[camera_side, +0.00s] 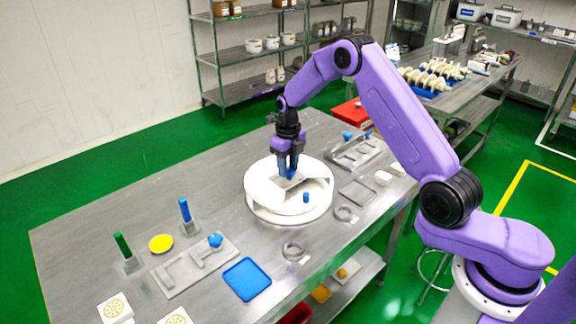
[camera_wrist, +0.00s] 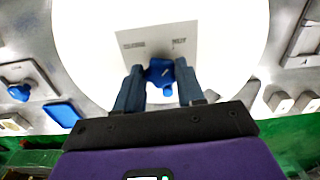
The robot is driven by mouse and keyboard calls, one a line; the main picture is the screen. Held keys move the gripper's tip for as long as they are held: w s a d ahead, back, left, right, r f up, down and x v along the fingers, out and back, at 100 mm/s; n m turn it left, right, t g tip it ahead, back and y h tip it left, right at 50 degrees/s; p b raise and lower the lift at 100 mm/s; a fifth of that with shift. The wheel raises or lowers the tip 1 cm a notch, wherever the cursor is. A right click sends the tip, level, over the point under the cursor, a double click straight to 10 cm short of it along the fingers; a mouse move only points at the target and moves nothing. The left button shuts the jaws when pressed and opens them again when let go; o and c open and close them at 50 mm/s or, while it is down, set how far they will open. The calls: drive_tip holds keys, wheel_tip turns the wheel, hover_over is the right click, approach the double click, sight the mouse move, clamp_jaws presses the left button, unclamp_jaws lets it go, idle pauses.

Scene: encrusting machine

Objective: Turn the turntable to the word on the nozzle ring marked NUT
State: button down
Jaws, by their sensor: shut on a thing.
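The turntable (camera_side: 262,205) is a round white disc on the metal bench, with a pale grey plate (camera_side: 277,182) on top. My gripper (camera_side: 289,173) points down over the turntable, shut on a blue knob (camera_wrist: 159,72) at the plate. A small blue peg (camera_side: 306,197) stands on the turntable's near side. Two metal rings lie on the bench, one (camera_side: 293,250) in front and one (camera_side: 346,213) to the right.
A blue tray (camera_side: 247,279) and a grey plate with slots (camera_side: 182,276) lie left of the turntable. A yellow disc (camera_side: 161,243) and upright green (camera_side: 122,245) and blue (camera_side: 185,210) handles stand further left. A metal fixture (camera_side: 357,152) is close behind right. The bench's back left is clear.

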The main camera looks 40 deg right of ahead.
drive_tip(key=shift+r+m, duration=0.1)
drive_tip(key=shift+m, duration=0.2)
idle(0.4)
drive_tip(key=c, duration=0.7)
unclamp_jaws()
wheel_tip(320, 180, up, 17)
drive_tip(key=shift+r, duration=0.2)
